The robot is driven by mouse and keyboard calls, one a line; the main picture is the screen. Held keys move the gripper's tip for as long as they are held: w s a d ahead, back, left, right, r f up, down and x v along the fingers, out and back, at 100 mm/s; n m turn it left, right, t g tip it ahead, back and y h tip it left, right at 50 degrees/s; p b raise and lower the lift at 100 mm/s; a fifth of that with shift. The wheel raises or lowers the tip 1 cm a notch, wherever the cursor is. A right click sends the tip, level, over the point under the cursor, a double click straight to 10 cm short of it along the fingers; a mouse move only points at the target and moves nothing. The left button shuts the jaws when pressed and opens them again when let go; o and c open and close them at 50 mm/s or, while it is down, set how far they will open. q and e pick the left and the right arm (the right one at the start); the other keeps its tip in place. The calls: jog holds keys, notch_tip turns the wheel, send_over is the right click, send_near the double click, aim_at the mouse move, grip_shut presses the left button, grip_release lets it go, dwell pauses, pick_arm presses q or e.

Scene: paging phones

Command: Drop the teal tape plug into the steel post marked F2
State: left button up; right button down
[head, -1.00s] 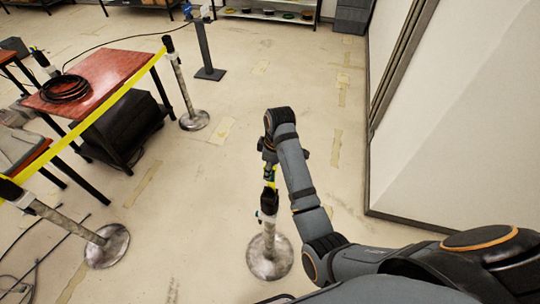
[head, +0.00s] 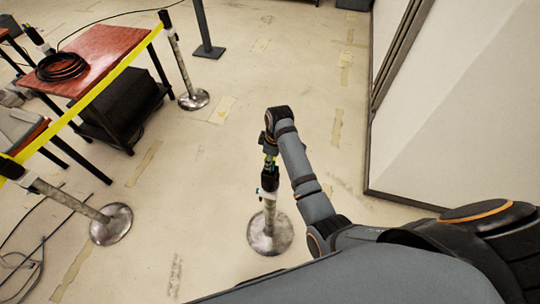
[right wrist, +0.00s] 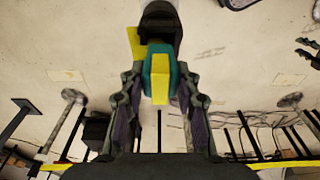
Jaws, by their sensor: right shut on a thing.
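The teal plug (right wrist: 159,78) with a yellow stripe sits between the fingers of my right gripper (right wrist: 160,100), which is shut on it. In the head view my right gripper (head: 269,148) points down, with the plug (head: 270,161) just above the black head (head: 269,178) of a steel post (head: 268,215) on a round base. In the right wrist view a black post head (right wrist: 160,22) with a yellow patch lies beyond the plug. I cannot tell whether plug and head touch. No F2 mark is legible. My left gripper is not in view.
Two other steel posts (head: 181,65) (head: 75,203) at the left carry a yellow tape (head: 100,88). Behind it stand a red table (head: 105,60) with coiled black cable and a black box. Cables lie on the floor at lower left. A white wall (head: 455,110) rises at the right.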

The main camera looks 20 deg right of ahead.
notch_tip(320, 180, down, 2)
jog(key=shift+f, duration=0.15)
jog(key=shift+f+b, duration=0.4)
jog(key=shift+f, duration=0.15)
pick_arm(q)
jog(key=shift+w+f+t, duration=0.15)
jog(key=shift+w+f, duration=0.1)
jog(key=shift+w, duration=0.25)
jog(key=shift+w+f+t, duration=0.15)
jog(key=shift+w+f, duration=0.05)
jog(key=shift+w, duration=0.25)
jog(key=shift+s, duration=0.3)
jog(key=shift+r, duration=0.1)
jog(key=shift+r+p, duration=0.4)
jog(key=shift+p, duration=0.15)
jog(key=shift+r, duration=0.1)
pick_arm(e)
jog(key=shift+p, duration=0.35)
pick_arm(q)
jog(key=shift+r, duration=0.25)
